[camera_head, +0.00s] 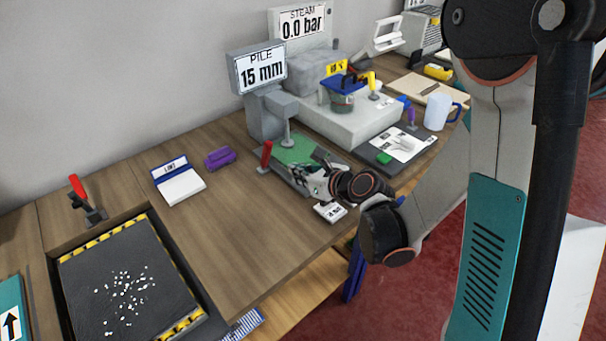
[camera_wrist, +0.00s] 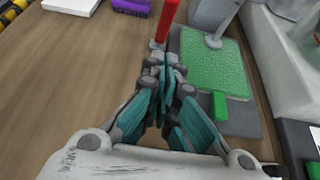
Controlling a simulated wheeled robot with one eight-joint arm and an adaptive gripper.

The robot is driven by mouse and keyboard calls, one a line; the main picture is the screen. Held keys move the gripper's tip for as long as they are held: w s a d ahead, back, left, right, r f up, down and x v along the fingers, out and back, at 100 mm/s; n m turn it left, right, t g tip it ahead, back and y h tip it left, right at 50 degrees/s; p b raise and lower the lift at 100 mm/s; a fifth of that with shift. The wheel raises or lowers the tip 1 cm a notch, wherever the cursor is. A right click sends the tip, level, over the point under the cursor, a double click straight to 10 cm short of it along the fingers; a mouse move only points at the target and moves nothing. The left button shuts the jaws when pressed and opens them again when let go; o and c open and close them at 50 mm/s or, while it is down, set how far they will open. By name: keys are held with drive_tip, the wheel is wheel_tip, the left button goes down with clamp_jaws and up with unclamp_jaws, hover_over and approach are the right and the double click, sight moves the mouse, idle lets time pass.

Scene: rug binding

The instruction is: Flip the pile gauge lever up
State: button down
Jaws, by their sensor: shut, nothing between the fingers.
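The pile gauge (camera_head: 265,115) is a grey device with a display reading "PILE 15 mm" and a green textured pad (camera_head: 298,150) on its base. Its red-handled lever (camera_head: 266,152) stands up at the near left of the pad, leaning slightly. In the wrist view the red lever (camera_wrist: 166,22) is just beyond the fingertips and the green pad (camera_wrist: 212,62) is to the right. My gripper (camera_head: 300,172) is shut and empty, low over the near side of the gauge. It also shows in the wrist view (camera_wrist: 166,75). I cannot tell whether the fingertips touch the lever.
A purple block (camera_head: 219,158) and a white-and-blue box (camera_head: 178,180) lie to the left. A second red-handled lever (camera_head: 79,188) stands by a dark striped tray (camera_head: 75,280). The steam machine (camera_head: 350,115) stands behind. A small white tag (camera_head: 330,211) is near the table edge.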

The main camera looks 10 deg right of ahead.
sight(269, 157)
drive_tip(key=b+x, duration=0.1)
drive_tip(key=x, duration=0.4)
drive_tip(key=shift+w+a+f, duration=0.1)
drive_tip(key=shift+a+f, duration=0.1)
drive_tip(key=shift+f, duration=0.05)
drive_tip(key=w, duration=0.1)
drive_tip(key=w+a+r, duration=0.1)
drive_tip(key=w+a+b, duration=0.1)
drive_tip(key=shift+r, duration=0.3)
drive_tip(key=shift+w+r, duration=0.1)
